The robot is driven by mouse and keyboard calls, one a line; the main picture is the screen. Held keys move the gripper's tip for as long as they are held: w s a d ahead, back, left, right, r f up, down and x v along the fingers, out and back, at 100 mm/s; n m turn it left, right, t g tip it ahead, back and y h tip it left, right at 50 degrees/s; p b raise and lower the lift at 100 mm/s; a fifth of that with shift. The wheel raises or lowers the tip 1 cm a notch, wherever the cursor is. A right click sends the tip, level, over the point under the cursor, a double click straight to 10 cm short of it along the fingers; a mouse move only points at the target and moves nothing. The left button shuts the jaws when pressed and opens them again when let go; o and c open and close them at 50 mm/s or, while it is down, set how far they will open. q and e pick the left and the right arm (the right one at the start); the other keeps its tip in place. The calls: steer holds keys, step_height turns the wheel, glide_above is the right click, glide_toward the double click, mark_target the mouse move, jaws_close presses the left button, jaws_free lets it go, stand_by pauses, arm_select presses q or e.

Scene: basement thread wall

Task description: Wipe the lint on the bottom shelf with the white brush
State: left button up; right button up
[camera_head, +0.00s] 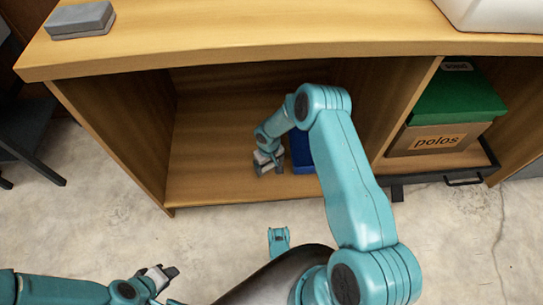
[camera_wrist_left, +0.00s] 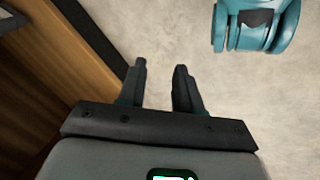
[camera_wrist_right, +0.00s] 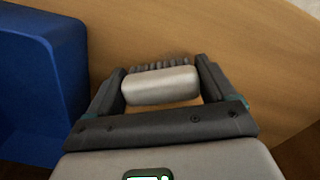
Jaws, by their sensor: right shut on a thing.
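The white brush (camera_wrist_right: 162,86), a pale block with a row of dark bristles on its far side, sits between the fingers of my right gripper (camera_wrist_right: 160,70). In the head view this gripper (camera_head: 268,163) is inside the cabinet's left bay, low over the wooden bottom shelf (camera_head: 215,183). I cannot tell whether the bristles touch the shelf. No lint can be made out; the gripper and arm hide part of the shelf. My left gripper (camera_head: 165,273) is outside, in front of the cabinet over the floor, open and empty in the left wrist view (camera_wrist_left: 161,70).
A blue bin (camera_wrist_right: 40,80) stands on the shelf close to my right gripper; my arm partly covers it in the head view (camera_head: 301,150). A divider (camera_head: 408,105) separates the right bay, with a green-lidded "polos" box (camera_head: 455,105). A grey block (camera_head: 80,20) lies on top.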

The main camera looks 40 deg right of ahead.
steer(key=shift+a+r+p, duration=0.1)
steer(key=shift+r+p, duration=1.35)
steer(key=shift+r, duration=1.45)
arm_select(q)
steer(key=shift+g, duration=0.5)
steer(key=s+r, duration=0.3)
steer(key=shift+s+d+r, duration=0.1)
steer(key=shift+s+d, duration=0.05)
steer(key=shift+d, duration=0.1)
arm_select(e)
steer(key=shift+r, duration=0.1)
arm_select(q)
steer(key=shift+s, duration=0.1)
arm_select(e)
steer(key=shift+r, duration=0.1)
